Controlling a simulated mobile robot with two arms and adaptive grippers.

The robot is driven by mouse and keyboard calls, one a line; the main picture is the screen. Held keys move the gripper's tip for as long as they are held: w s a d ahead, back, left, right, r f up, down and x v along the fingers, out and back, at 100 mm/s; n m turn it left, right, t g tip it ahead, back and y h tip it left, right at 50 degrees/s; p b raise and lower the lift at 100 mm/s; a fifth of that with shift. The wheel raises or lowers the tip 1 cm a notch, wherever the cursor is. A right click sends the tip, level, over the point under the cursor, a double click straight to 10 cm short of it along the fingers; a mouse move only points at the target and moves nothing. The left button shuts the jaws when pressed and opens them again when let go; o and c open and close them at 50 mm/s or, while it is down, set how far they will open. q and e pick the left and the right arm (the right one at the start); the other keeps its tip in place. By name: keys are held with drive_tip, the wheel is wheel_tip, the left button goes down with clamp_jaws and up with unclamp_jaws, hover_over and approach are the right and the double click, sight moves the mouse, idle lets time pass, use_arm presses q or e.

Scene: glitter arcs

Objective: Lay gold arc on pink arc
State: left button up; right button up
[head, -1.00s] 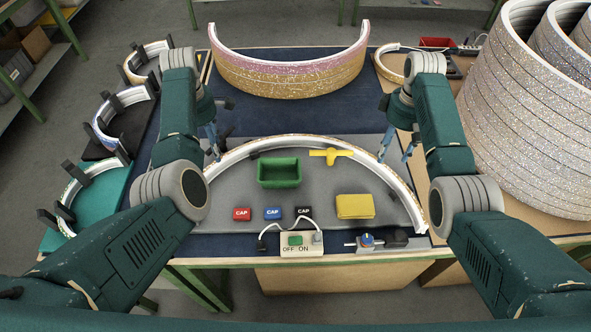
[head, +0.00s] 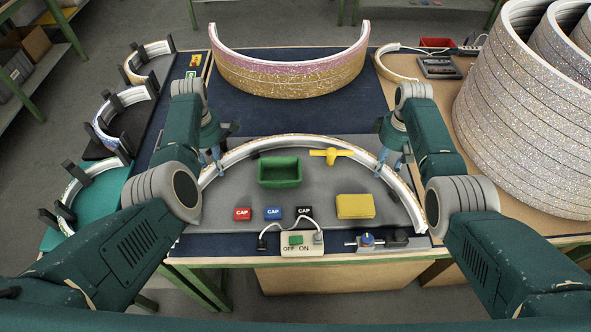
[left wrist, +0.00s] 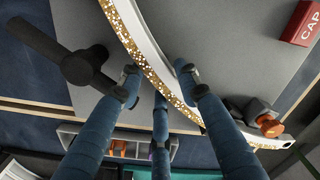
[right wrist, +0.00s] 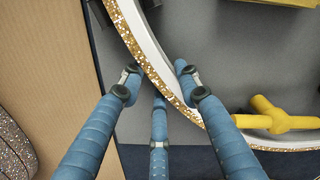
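The gold arc (head: 407,199) lies on the grey mat at the near side of the table, with a pale top and inner face and gold glitter outside. The pink arc (head: 290,66) is the top layer of a curved stack at the back, above gold layers. My left gripper (head: 214,163) is at the arc's left part; in the left wrist view its open fingers stand either side of the gold arc (left wrist: 125,30). My right gripper (head: 389,166) is at the right part; in the right wrist view its open fingers also straddle the gold arc (right wrist: 128,32).
Inside the arc are a green bin (head: 279,172), a yellow tee-shaped piece (head: 330,155), a yellow block (head: 355,206) and small cap blocks. A switch box (head: 302,243) sits at the front edge. Tall glitter rings (head: 525,120) stand at right. The blue mat (head: 290,112) before the stack is clear.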

use_arm(q)
clamp_jaws()
use_arm(e)
clamp_jaws()
use_arm(q)
drive_tip(key=shift+r, duration=0.15)
use_arm(e)
drive_tip(key=shift+r, duration=0.15)
